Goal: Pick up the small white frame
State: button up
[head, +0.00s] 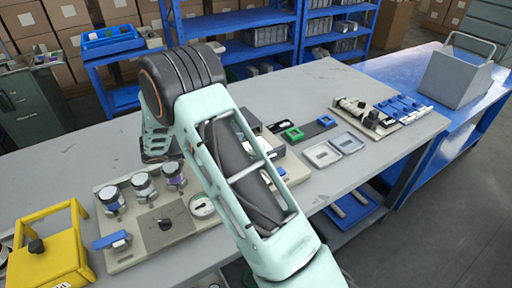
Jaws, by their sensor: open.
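Two small, shallow, pale rectangular pieces lie side by side on the grey table, right of my arm in the head view. The nearer left pale piece (322,154) has a raised rim around a light middle. The right pale piece (346,142) looks much the same but greyer inside. I cannot tell for sure which is the small white frame. Nothing touches either piece from above. My arm's mint link crosses the middle of the view, and my gripper cannot be made out; it seems hidden behind the arm, left of these pieces.
A green frame (293,134) and a blue piece (326,121) lie behind the pale pieces. A board with knobs (366,115) stands to the right. A panel with jars (158,225) and a yellow fixture (48,250) stand front left. The table's back middle is clear.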

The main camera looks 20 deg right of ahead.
aim_at(260, 144)
jog(key=x, duration=0.4)
jog(key=shift+w+d+f, duration=0.2)
jog(key=shift+d+f, duration=0.05)
jog(key=c, duration=1.1)
jog(key=shift+r, duration=0.15)
